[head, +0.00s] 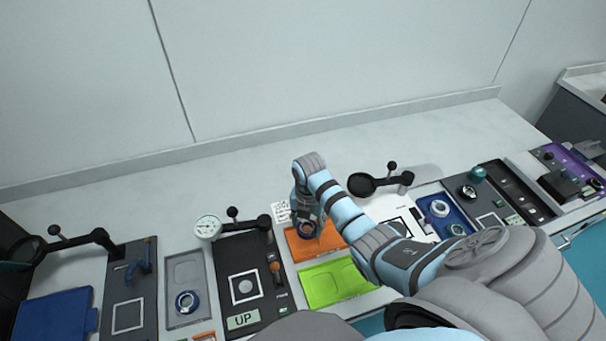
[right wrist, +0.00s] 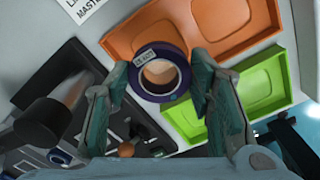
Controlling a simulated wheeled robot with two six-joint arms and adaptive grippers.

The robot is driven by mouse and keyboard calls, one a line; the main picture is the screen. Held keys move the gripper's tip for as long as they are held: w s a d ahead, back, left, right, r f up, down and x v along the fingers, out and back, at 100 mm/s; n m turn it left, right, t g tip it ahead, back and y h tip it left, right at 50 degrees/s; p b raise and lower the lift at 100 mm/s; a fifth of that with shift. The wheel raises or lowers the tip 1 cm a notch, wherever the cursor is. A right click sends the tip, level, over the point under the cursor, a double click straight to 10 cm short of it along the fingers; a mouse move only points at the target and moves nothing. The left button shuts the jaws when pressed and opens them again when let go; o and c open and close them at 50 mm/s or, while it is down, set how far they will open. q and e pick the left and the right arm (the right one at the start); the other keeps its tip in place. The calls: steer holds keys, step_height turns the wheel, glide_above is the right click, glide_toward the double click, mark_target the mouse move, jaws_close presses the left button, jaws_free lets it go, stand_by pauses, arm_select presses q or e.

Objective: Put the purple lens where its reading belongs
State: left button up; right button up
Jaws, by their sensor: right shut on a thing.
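The purple lens (right wrist: 161,98) is a dark purple ring with a clear centre and a small white label, too small to read. My right gripper (right wrist: 160,95) is shut on it, one finger on each side. In the head view the gripper (head: 308,224) holds the lens (head: 303,232) over the left part of the orange tray (head: 333,239). The bright green tray (head: 310,295) lies just in front of it. Both trays have shallow recesses, and the parts seen are empty. The orange tray also shows in the right wrist view (right wrist: 205,55). My left gripper is out of view.
A printed card (head: 281,211) lies left of the orange tray. A grey tray (head: 183,266) holds a blue-rimmed ring (head: 187,302). A black-armed round holder (head: 362,184) stands behind my arm.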

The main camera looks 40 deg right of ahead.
mark_target(308, 241)
step_height(308, 241, down, 6)
steer(key=b, duration=0.5)
steer(key=shift+f, duration=0.1)
steer(key=shift+f+b, duration=0.35)
steer(key=shift+b, duration=0.1)
steer(key=shift+r+p, duration=0.35)
steer(key=shift+c, duration=0.6)
steer(key=shift+f, duration=0.15)
steer(key=o, duration=1.4)
step_height(308, 241, up, 12)
steer(key=shift+r+p, duration=0.25)
steer(key=shift+p, duration=0.85)
